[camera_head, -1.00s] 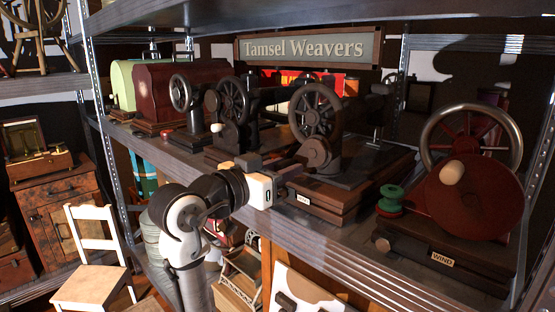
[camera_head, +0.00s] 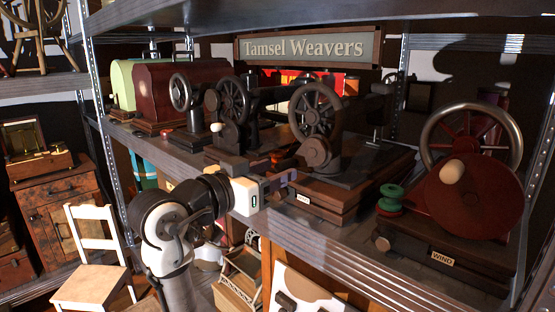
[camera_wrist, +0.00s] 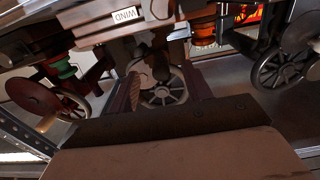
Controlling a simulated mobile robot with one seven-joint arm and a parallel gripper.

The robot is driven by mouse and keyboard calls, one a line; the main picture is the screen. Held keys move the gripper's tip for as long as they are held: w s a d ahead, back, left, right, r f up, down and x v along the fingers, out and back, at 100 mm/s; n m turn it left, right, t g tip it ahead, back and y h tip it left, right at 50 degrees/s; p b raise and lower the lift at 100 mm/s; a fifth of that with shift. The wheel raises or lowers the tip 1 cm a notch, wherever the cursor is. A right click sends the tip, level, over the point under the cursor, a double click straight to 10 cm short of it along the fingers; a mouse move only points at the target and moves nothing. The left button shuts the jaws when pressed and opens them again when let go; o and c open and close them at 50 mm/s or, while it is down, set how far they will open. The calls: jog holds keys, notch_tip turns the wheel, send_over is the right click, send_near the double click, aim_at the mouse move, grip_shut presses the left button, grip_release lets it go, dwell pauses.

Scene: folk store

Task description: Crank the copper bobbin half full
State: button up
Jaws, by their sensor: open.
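The winder (camera_head: 445,262), labelled WIND, stands at the right end of the shelf. It has a large dark red disc (camera_head: 485,205) with a cream crank knob (camera_head: 452,172), and a green spool (camera_head: 391,197) on a red base at its left. My gripper (camera_head: 284,179) is open in front of the middle sewing machine, well left of the winder and apart from the crank. In the wrist view nothing shows held between the fingers (camera_wrist: 163,92).
Sewing machines (camera_head: 318,140) line the metal shelf (camera_head: 330,230) to the left of the winder. A shelf post (camera_head: 105,110) stands at the left. Below are a white chair (camera_head: 88,270) and a wooden cabinet (camera_head: 60,212). Bare shelf shows along the front edge.

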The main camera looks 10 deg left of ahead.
jog(key=v, duration=0.6)
dwell(0.3)
